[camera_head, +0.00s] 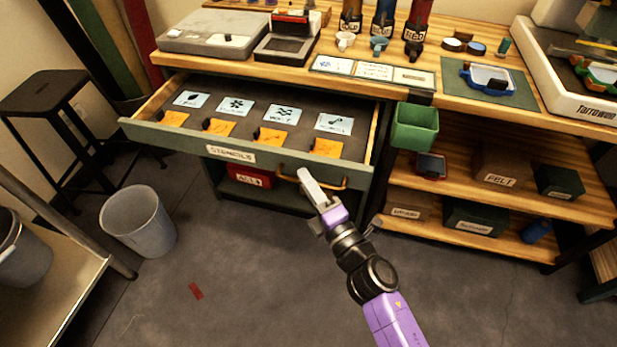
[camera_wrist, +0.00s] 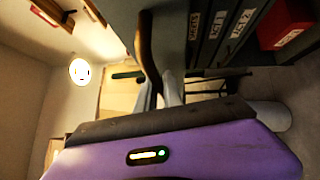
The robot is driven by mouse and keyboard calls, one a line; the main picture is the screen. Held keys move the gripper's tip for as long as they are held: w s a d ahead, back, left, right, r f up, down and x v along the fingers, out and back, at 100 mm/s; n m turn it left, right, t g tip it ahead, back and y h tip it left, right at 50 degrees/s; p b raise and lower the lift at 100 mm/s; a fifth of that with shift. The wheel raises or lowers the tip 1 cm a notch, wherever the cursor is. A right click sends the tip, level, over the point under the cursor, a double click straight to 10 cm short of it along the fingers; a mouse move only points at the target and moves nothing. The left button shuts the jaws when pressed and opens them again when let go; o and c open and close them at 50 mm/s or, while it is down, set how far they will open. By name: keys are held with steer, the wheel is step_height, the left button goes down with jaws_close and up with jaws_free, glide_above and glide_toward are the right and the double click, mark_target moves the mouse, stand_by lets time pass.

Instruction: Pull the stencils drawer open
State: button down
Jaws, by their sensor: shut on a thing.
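The stencils drawer (camera_head: 231,153), with a dark green front and a STENCILS label, stands pulled out from under the wooden bench. Inside lie several white stencil cards and several orange cards on a dark liner. Its brass bar handle (camera_head: 325,183) is on the right part of the front. My gripper (camera_head: 305,178) is at the drawer front, shut on the handle. In the wrist view the handle (camera_wrist: 147,48) runs as a dark brown bar to my gripper's pale fingers (camera_wrist: 163,92). The exact contact is partly hidden.
A grey bin (camera_head: 138,222) and a black stool (camera_head: 50,110) stand to the left. A green box (camera_head: 414,128) hangs right of the drawer, above shelves (camera_head: 480,195) with boxes. A red box (camera_head: 250,177) sits below the drawer. The floor in front is mostly clear.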

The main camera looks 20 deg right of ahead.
steer(key=shift+s+a+f, duration=0.1)
steer(key=shift+s, duration=0.15)
steer(key=c, duration=1.8)
jaws_free()
steer(key=shift+o, duration=0.2)
steer(key=v, duration=0.8)
steer(key=shift+w, duration=0.1)
